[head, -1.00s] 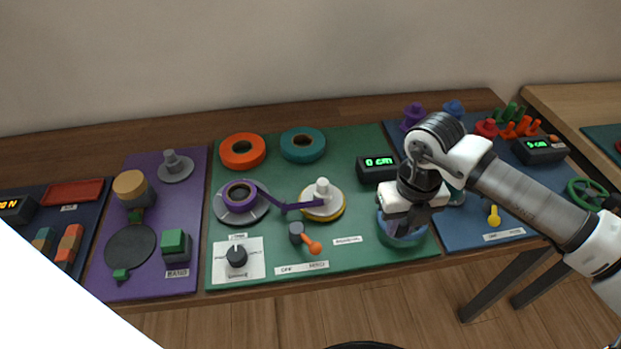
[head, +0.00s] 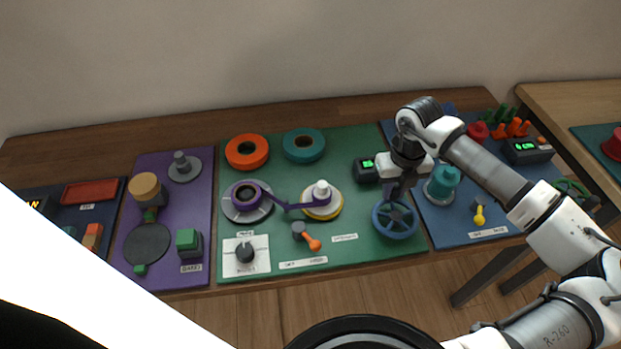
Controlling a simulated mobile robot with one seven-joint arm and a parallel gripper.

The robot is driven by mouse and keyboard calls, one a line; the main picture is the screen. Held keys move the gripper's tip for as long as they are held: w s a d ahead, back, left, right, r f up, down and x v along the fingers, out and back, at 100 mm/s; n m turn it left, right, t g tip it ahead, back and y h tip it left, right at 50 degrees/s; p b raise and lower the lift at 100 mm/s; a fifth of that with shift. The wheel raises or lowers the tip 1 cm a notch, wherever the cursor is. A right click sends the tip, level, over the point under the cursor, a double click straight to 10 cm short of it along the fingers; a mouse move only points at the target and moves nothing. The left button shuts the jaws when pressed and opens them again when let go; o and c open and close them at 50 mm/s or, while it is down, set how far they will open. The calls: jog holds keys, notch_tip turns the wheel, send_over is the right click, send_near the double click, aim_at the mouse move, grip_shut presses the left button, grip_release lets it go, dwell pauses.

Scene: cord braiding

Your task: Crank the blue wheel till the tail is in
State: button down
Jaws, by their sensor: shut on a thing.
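The blue spoked wheel (head: 397,235) lies at the front right of the green board in the head view. My gripper (head: 394,193) reaches down to the wheel's far side and is shut there. It appears shut on the wheel's handle, which the fingers hide. A purple strip (head: 285,206) runs from the purple roll (head: 237,198) on the grey disc to the white-topped spindle (head: 321,190) on a yellow-edged disc. No loose tail end can be made out. A small display (head: 366,170) with green digits stands behind the wheel, too small to read.
Orange (head: 247,140) and teal (head: 304,133) rings lie at the back of the green board. An orange-tipped lever (head: 313,244) and a black dial (head: 245,253) are at its front. A teal part (head: 443,179) stands right of the wheel, on the blue board, near my arm.

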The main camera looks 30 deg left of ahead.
aim_at(404, 235)
jog(key=d, duration=0.1)
jog(key=d+b, duration=0.2)
jog(key=d, duration=0.1)
jog(key=shift+w+f, duration=0.15)
jog(key=shift+w, duration=0.15)
jog(key=s+d+b, duration=0.2)
jog(key=shift+d, duration=0.3)
jog(key=s+b, duration=0.1)
jog(key=s, duration=0.1)
jog(key=s+b, duration=0.1)
jog(key=s, duration=0.1)
jog(key=s+b, duration=0.1)
jog(key=s, duration=0.1)
jog(key=shift+a+b, duration=0.25)
jog(key=shift+b, duration=0.15)
jog(key=shift+s+a, duration=0.4)
jog(key=shift+a, duration=0.05)
jog(key=shift+b, duration=0.5)
jog(key=b, duration=0.2)
jog(key=shift+w+d+f+b, duration=0.1)
jog(key=shift+f+b, duration=0.2)
jog(key=shift+b, duration=0.6)
jog(key=shift+r+b, duration=0.1)
jog(key=shift+b, duration=0.3)
